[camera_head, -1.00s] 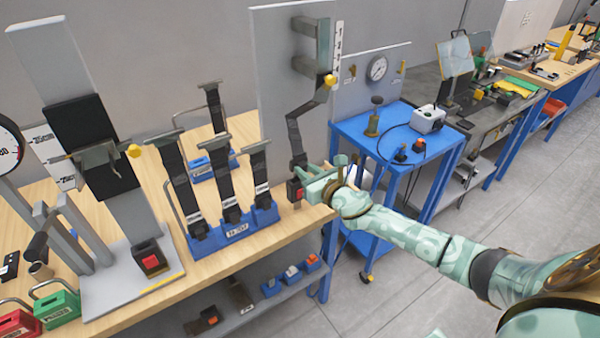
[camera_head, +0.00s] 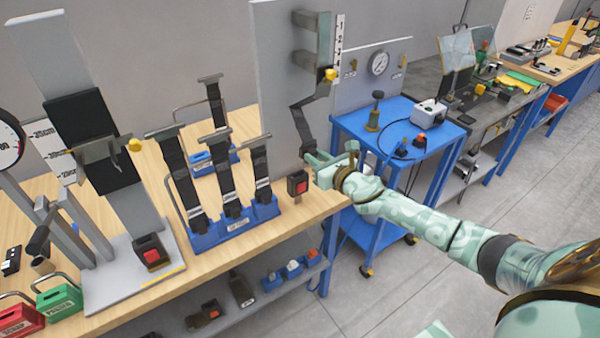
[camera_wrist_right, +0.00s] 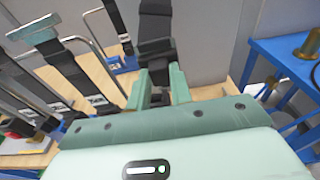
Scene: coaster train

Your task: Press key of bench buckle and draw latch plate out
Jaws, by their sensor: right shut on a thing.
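The bench buckle (camera_head: 298,183), black with a red key, stands at the right end of the wooden bench. Its latch plate is mostly hidden at the lower end of a black strap (camera_head: 305,125) that hangs from a bracket on an upright grey panel. My right gripper (camera_head: 317,161) is shut on the latch plate, above and slightly right of the buckle, and the plate looks clear of it. In the right wrist view, my right gripper's fingers (camera_wrist_right: 157,82) flank the dark lower end of the strap (camera_wrist_right: 155,22). My left gripper is not in view.
A blue rack (camera_head: 235,230) with several upright straps stands left of the buckle. A stand with another red-key buckle (camera_head: 152,252) is further left. A blue cart (camera_head: 400,125) stands close to the right of the bench. Open floor lies at the lower right.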

